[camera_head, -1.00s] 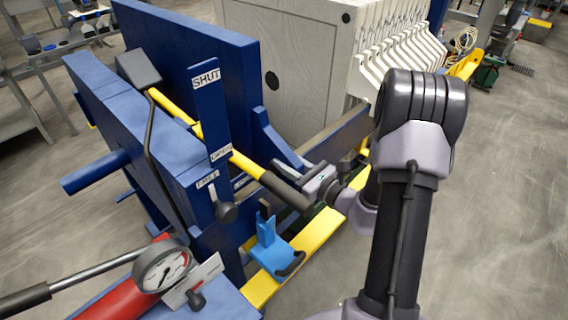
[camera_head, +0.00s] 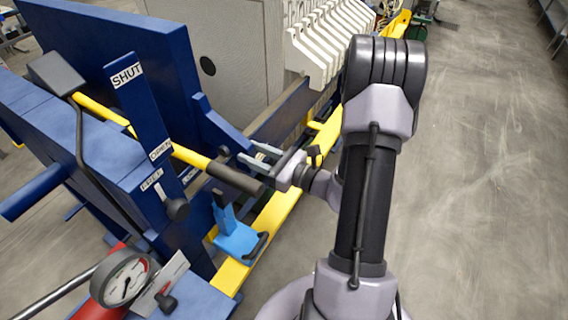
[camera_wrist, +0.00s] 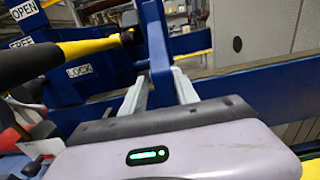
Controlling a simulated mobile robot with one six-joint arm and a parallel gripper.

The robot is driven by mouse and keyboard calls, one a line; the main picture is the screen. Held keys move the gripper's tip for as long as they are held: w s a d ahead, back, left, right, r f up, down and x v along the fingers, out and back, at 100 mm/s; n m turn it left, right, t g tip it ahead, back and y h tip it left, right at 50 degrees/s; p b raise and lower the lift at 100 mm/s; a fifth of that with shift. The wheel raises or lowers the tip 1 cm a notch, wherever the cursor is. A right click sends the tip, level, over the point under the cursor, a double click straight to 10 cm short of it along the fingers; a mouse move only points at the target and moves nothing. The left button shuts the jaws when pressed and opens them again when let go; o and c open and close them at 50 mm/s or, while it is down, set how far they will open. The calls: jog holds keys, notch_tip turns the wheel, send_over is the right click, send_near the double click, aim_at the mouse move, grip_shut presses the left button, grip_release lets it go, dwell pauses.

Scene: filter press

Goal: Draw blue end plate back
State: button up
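Labels SHUT, OPEN and a lower one sit on a blue post (camera_head: 140,105). A pressure gauge (camera_head: 123,280) and a blue pedal-like part (camera_head: 238,238) are at lower left and centre. White filter plates (camera_head: 325,45) stand behind. The floor at right is clear.

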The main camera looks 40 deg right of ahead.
jog(key=p+v, duration=0.1)
jog(key=v, duration=1)
jog(key=shift+s, duration=0.2)
